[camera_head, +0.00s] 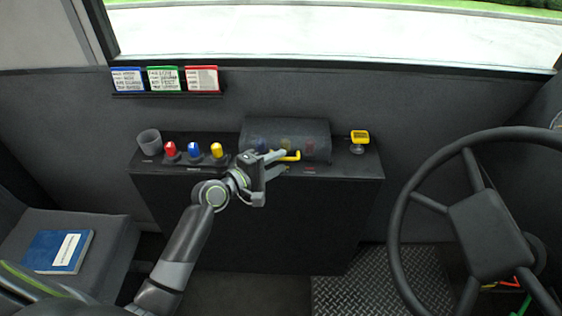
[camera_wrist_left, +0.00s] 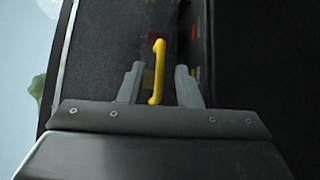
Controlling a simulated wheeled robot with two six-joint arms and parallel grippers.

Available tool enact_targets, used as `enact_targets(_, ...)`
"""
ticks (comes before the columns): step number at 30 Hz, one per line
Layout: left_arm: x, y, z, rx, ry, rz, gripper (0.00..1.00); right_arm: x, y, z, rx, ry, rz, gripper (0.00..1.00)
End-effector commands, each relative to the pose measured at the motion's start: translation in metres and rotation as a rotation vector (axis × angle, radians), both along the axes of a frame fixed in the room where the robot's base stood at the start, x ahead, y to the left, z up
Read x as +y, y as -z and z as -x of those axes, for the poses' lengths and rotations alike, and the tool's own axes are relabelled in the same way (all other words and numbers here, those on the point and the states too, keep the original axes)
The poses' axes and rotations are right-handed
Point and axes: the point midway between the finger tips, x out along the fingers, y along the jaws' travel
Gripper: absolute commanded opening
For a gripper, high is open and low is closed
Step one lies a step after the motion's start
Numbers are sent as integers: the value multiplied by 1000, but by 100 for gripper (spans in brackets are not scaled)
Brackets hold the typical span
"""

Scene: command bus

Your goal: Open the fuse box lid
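The fuse box (camera_head: 288,128) sits on the dark console, with a dark, partly see-through lid that looks closed. Coloured shapes show dimly through its front. A yellow handle (camera_head: 291,156) is on the lid's front edge. My left gripper (camera_head: 282,161) is at this handle, reaching in from the left. In the left wrist view, the yellow handle (camera_wrist_left: 157,72) stands between the two grey fingers of my left gripper (camera_wrist_left: 159,85), with gaps on both sides. The fingers are open. My right gripper is not in view.
The console (camera_head: 340,175) also holds a grey cup (camera_head: 149,142), red, blue and yellow knobs (camera_head: 193,151) left of the box, and a small yellow device (camera_head: 359,140) to its right. A steering wheel (camera_head: 490,230) is at right. A blue book (camera_head: 58,251) lies on the seat.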

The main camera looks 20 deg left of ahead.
Motion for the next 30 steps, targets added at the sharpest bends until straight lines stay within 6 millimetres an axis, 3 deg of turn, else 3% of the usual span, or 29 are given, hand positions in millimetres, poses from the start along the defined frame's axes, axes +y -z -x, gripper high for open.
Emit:
enact_targets(6,-8,3,-14,-1,0,0,31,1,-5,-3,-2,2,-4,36)
enact_targets(14,-9,3,-15,0,0,-1,31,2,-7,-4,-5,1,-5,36)
enact_targets(22,-9,3,-15,0,0,-1,0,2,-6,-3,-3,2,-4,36)
enact_targets(30,-8,3,-15,0,0,-1,0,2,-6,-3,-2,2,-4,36)
